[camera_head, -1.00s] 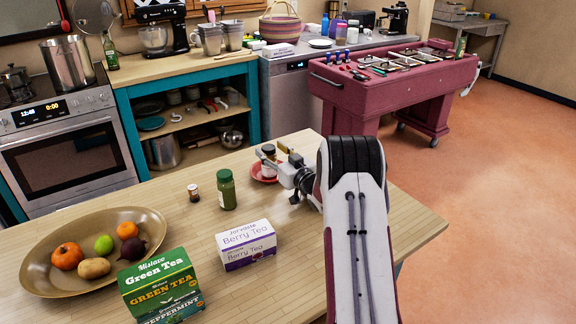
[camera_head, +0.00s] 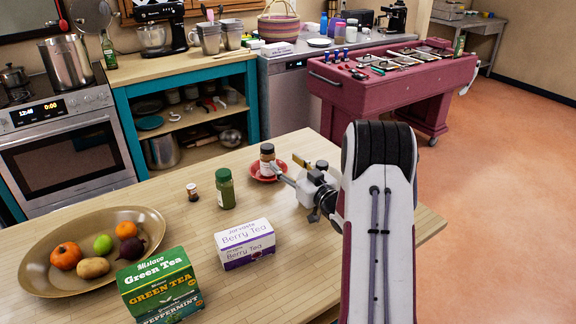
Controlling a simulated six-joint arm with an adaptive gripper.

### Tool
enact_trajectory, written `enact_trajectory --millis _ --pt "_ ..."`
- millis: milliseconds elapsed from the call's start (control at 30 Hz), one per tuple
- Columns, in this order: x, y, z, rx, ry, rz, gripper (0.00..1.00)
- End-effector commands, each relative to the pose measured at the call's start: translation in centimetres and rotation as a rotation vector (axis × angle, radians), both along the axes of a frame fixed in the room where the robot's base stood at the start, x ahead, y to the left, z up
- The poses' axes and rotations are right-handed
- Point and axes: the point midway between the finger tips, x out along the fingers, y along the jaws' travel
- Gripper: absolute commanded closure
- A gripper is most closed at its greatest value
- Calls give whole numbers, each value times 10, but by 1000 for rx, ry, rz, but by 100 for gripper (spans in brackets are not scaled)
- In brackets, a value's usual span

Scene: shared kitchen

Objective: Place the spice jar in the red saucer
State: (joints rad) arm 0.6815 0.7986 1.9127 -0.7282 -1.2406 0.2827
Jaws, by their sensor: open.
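The jar's lower part and part of the saucer's right side are partly hidden.
A Berry Tea box (camera_head: 246,244), a Green Tea box (camera_head: 160,287) and a bronze bowl (camera_head: 40,275) of produce are nearer. Bare table lies between them.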

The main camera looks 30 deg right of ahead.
Motion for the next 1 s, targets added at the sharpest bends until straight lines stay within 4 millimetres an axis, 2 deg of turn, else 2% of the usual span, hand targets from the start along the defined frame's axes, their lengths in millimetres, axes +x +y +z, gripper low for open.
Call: enact_trajectory --millis 767,1000 --pt "-2 0 0 0 0 0 52" --pt "1 4 8 -14 19 -10 52"
